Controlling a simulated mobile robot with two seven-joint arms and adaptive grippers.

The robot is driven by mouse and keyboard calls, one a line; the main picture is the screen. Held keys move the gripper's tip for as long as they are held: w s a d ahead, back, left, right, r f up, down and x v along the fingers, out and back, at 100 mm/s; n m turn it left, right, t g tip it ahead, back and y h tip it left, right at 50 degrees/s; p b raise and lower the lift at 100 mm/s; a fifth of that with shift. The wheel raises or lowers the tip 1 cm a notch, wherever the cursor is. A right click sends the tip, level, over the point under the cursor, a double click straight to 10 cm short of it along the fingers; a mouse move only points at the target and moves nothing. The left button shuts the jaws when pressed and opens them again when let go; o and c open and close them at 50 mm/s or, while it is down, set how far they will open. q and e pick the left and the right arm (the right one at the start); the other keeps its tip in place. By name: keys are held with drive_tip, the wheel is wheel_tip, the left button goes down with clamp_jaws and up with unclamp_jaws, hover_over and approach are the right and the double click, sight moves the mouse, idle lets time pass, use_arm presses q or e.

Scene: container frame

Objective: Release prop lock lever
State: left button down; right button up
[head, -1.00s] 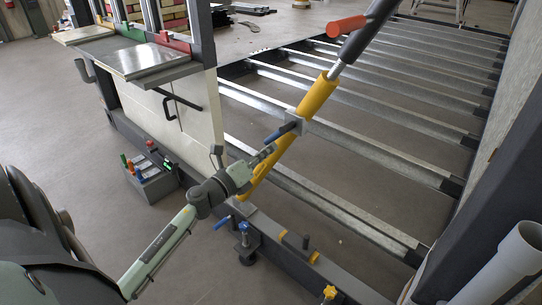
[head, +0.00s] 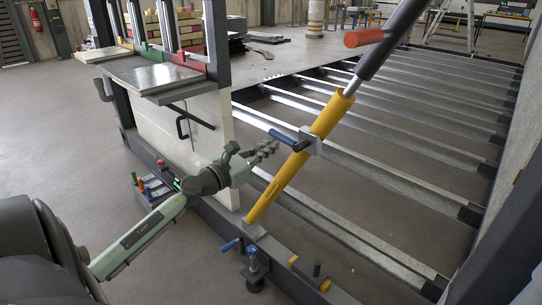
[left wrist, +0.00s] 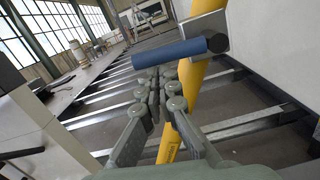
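The prop is a yellow tube (head: 287,178) with a dark upper section (head: 389,42), and it leans up to the right from the frame's edge. A blue lock lever (head: 284,138) sticks out leftward from the grey collar (head: 311,143) on the tube. In the left wrist view the lever (left wrist: 172,53) lies across the picture just beyond my fingertips. My left gripper (head: 272,149) is just below the lever, left of the tube. Its fingers (left wrist: 155,78) look closed together with nothing between them. I cannot tell whether they touch the lever. My right gripper is not in view.
Grey cross beams (head: 400,155) with open gaps lie behind the prop. A white panel with a black handle (head: 182,127) stands left of my gripper. A red cylinder (head: 364,38) sticks out at the upper prop. A tool box (head: 153,188) sits on the floor.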

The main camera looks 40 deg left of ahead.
use_arm(q)
drive_tip(key=shift+r+m, duration=0.9)
drive_tip(key=shift+m, duration=0.5)
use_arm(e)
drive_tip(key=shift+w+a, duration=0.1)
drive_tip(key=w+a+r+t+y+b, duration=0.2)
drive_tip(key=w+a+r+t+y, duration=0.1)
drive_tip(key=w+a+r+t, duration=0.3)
use_arm(q)
drive_tip(key=s+a+f+b, duration=0.2)
drive_tip(key=s+f+b, duration=0.2)
drive_tip(key=s, duration=0.6)
drive_tip(key=shift+s+a+b, duration=0.2)
drive_tip(key=shift+s+b, duration=0.1)
drive_tip(key=shift+s, duration=0.05)
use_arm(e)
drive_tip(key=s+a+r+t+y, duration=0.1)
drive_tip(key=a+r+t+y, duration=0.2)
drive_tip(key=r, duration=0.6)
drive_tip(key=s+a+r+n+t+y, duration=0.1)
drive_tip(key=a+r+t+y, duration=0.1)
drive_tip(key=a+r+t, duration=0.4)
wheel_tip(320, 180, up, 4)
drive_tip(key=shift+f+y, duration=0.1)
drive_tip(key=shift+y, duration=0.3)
use_arm(q)
drive_tip(key=shift+f, duration=0.1)
